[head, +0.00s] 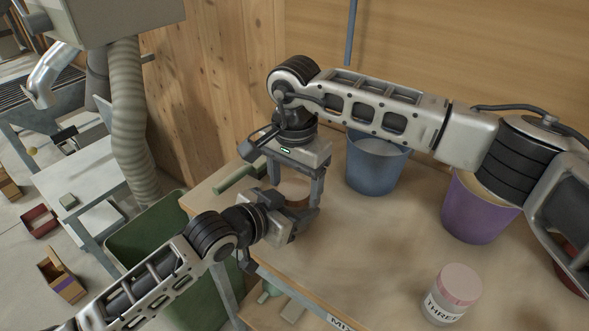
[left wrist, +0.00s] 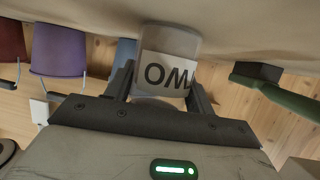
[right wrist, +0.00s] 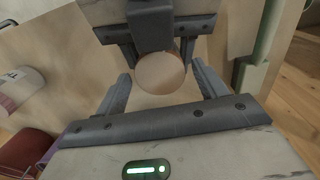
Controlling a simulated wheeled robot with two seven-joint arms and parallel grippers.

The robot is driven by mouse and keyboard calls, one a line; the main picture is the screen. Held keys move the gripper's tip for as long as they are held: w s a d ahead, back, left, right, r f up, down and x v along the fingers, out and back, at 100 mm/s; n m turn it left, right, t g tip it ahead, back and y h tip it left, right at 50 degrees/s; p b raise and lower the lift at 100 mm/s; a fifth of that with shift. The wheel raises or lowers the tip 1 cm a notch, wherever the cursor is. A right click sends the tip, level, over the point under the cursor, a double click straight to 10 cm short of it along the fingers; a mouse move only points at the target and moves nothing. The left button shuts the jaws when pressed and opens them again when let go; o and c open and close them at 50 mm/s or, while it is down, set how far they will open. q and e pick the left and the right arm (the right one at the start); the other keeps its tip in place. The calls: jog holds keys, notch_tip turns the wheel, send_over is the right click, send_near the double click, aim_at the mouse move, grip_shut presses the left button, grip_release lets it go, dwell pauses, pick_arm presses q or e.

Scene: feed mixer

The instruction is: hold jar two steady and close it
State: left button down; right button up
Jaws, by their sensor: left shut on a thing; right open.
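Jar two (head: 294,192) stands on the bench; its label shows upside down and partly cut off in the left wrist view (left wrist: 165,70). My left gripper (left wrist: 160,88) is shut on the jar's sides, low from the front. A tan disc (right wrist: 160,73) tops the jar; it looks like a lid, but I cannot tell how firmly it sits. My right gripper (head: 293,183) points down over the jar, open, with one finger on each side of the disc. In the right wrist view the fingers stand apart from the disc.
Jar three (head: 453,295) with a pink lid stands at the bench's front right. A blue bucket (head: 376,165) and a purple bucket (head: 478,212) stand behind. A green-handled thing (head: 238,178) lies left of the jar. A green bin (head: 150,235) is beside the bench.

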jog(key=shift+f, duration=0.1)
jog(key=c, duration=1)
jog(key=m, duration=0.4)
jog(key=shift+m, duration=0.3)
jog(key=m, duration=0.5)
jog(key=shift+m, duration=0.3)
jog(key=o, duration=1.1)
jog(key=shift+c, duration=0.2)
